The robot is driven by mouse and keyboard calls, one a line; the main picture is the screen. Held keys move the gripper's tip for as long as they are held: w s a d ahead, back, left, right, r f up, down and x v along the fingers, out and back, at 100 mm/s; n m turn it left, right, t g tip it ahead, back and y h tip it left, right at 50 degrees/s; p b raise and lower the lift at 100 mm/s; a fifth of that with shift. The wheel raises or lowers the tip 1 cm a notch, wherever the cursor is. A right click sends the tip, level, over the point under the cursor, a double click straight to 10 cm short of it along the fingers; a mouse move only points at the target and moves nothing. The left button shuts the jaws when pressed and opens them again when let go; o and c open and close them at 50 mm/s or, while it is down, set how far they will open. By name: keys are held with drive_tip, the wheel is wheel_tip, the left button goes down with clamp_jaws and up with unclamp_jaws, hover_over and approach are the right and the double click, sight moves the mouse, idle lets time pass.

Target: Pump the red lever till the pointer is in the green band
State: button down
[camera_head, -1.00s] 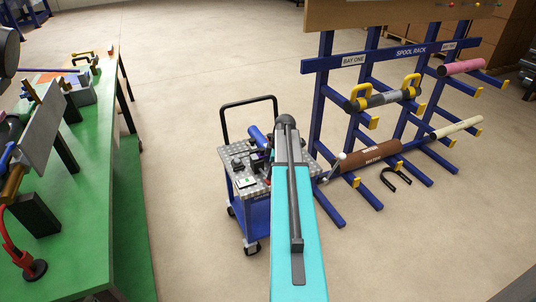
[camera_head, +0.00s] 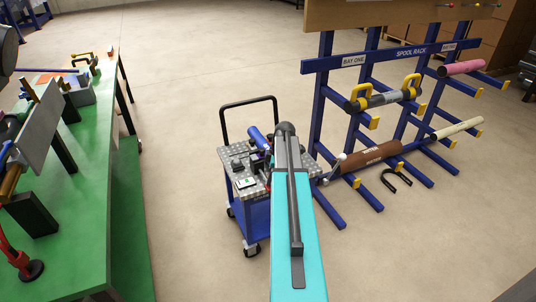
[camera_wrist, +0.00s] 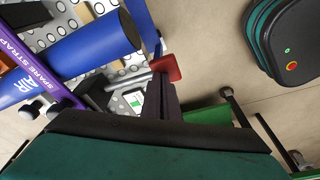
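The red lever grip (camera_wrist: 168,67) shows in the wrist view at the end of a grey rod, above the metal plate top. A small white panel with a green patch (camera_wrist: 134,101) lies near it; it also shows on the cart in the head view (camera_head: 245,182). I cannot make out a pointer. My gripper (camera_wrist: 165,76) shows as dark fingers close together, with their tips at the red grip, overlapping it in the picture. Nothing shows gripped between them, and I cannot tell whether they touch it. In the head view my arm hides the gripper and most of the lever.
The blue cart (camera_head: 256,214) carries a blue cylinder (camera_head: 257,138) and other small items. A blue spool rack (camera_head: 376,52) stands close on the right, with a brown spool (camera_head: 371,156) low down. A green bench (camera_head: 95,190) runs along the left. Floor between bench and cart is clear.

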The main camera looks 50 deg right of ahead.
drive_tip(key=shift+f, duration=0.2)
drive_tip(key=shift+r, duration=0.1)
drive_tip(key=shift+r+p, duration=1.9)
drive_tip(key=shift+r, duration=1.15)
drive_tip(key=shift+f, duration=0.15)
drive_tip(key=shift+f+b, duration=1.35)
drive_tip(key=shift+f, duration=1.6)
